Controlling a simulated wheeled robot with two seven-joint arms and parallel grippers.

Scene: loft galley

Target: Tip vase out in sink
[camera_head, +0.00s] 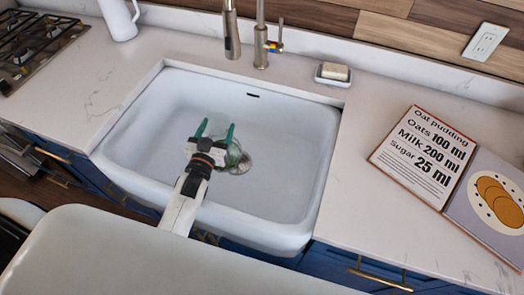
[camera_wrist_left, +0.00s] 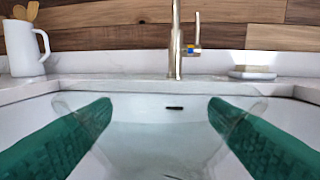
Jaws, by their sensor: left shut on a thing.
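A clear glass vase (camera_head: 235,154) is over the basin of the white sink (camera_head: 285,160), by the round drain. My left gripper (camera_head: 215,131) reaches into the sink from the front and is shut on the vase, its green fingers on either side of it. In the left wrist view the see-through vase (camera_wrist_left: 160,135) fills the space between the two fingers. The glass is too faint to tell its exact tilt or whether anything is in it. My right gripper is not in view.
A faucet (camera_head: 261,45) with a pull-down sprayer stands behind the sink. A soap dish (camera_head: 333,80) is at the back right. An open recipe book (camera_head: 420,155) lies on the right counter. A white pitcher (camera_head: 119,20) and a gas stove (camera_head: 35,45) are at the left.

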